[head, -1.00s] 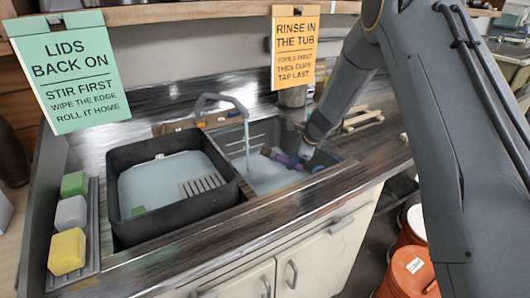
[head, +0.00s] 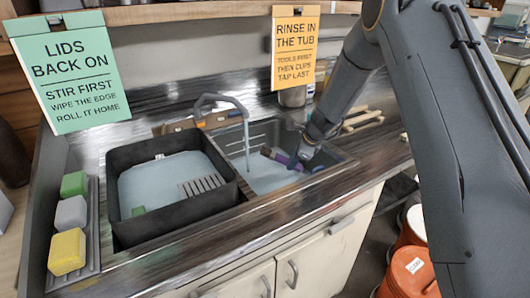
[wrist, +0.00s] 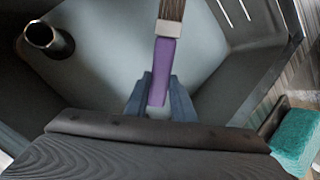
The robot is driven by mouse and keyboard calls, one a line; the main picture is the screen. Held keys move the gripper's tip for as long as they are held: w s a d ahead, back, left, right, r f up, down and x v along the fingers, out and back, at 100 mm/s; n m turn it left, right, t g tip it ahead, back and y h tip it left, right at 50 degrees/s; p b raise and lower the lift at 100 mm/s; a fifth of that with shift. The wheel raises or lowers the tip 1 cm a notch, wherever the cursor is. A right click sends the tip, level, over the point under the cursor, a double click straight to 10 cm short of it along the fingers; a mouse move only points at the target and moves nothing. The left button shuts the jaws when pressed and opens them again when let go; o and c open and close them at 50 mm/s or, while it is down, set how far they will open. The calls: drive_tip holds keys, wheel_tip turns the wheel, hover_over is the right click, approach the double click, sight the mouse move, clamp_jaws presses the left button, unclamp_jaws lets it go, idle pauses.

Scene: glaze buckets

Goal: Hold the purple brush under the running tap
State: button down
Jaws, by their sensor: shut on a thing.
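My gripper (wrist: 160,95) is shut on the handle of the purple brush (wrist: 162,70). In the wrist view the brush points away from the fingers, with a metal ferrule and dark bristles cut off by the top edge. In the head view the brush (head: 281,157) is tilted over the right-hand basin (head: 262,132), bristles to the left. The grey tap (head: 222,98) arches over this basin and a thin water stream (head: 247,145) falls from it. The bristles appear just right of the stream, apart from it in the picture.
A black tub (head: 128,222) of pale water stands left of the basin. Green, grey and yellow blocks (head: 68,250) sit in a rack at far left. A teal block (wrist: 295,140) shows at the wrist view's right. Wooden sticks (head: 362,118) lie right of the basin.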

drive_tip(key=s+d+r+p, duration=0.1)
drive_tip(key=s+d+r, duration=0.2)
drive_tip(key=r, duration=0.1)
drive_tip(key=shift+s+d+p, duration=0.15)
drive_tip(key=shift+s+p, duration=0.15)
drive_tip(key=shift+r, duration=0.1)
idle(0.9)
